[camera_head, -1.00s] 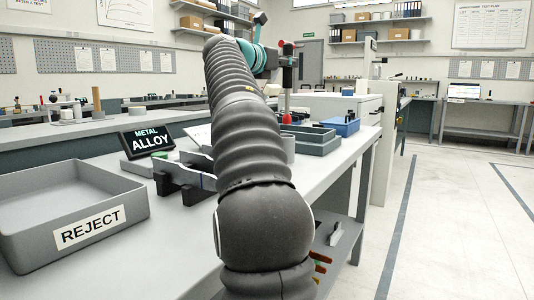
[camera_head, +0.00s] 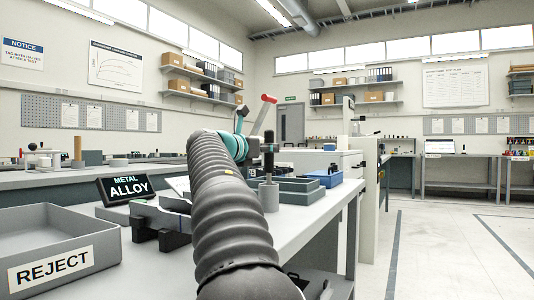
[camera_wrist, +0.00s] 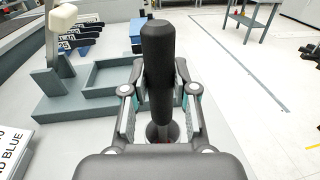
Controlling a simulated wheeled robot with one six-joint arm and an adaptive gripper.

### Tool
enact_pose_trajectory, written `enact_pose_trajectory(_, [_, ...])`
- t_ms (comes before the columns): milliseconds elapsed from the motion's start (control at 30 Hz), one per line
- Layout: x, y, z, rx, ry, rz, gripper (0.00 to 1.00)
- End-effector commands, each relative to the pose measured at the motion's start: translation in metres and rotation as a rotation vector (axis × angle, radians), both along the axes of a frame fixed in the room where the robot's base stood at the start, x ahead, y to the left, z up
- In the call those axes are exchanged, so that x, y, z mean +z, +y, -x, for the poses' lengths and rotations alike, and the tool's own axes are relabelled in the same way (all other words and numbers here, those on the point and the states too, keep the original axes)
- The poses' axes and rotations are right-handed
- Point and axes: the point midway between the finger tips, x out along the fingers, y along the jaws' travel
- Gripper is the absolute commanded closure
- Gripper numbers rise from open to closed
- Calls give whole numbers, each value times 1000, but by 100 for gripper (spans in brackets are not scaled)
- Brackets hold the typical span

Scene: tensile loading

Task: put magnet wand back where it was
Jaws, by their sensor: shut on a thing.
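The magnet wand has a black handle (camera_wrist: 158,70), upright between the fingers of my gripper (camera_wrist: 160,105) in the wrist view. In the head view the wand (camera_head: 269,162) is upright above a grey cylindrical holder (camera_head: 268,197), its thin shaft running down to the holder's top. The holder's round rim (camera_wrist: 150,133) shows below the handle in the wrist view. How far the shaft is inside is hidden. My gripper (camera_head: 267,148) is shut on the handle and small in the head view.
A grey REJECT tray (camera_head: 50,220) stands at the front left, near a METAL ALLOY display (camera_head: 125,187) and a black stand (camera_head: 160,225). A grey-green tray (camera_wrist: 112,76) lies just beyond the holder. A blue box (camera_head: 325,177) is behind. The bench edge is to the right.

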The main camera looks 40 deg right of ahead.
Motion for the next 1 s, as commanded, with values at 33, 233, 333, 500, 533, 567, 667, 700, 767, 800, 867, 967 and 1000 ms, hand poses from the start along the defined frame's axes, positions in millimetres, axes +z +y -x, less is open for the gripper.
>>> enact_pose_trajectory(33, [1,0,0,0,0,0,100])
enact_pose_trajectory(233, [-1,0,0,0,0,-1,63])
enact_pose_trajectory(333, [-1,0,0,0,0,-1,48])
enact_pose_trajectory(500, [-1,0,0,0,0,-1,48])
enact_pose_trajectory(533, [-1,0,0,0,0,-1,48])
enact_pose_trajectory(567, [0,0,0,0,0,-1,48])
enact_pose_trajectory(667, [1,2,0,0,0,-1,48])
enact_pose_trajectory(700, [1,4,0,1,0,-1,48])
enact_pose_trajectory(767, [1,11,1,2,0,-1,48])
enact_pose_trajectory(800, [1,17,1,3,0,-1,48])
enact_pose_trajectory(867, [2,27,3,3,0,-1,48])
enact_pose_trajectory(967, [2,47,6,4,-1,-1,48])
enact_pose_trajectory(1000, [2,56,6,5,0,-1,48])
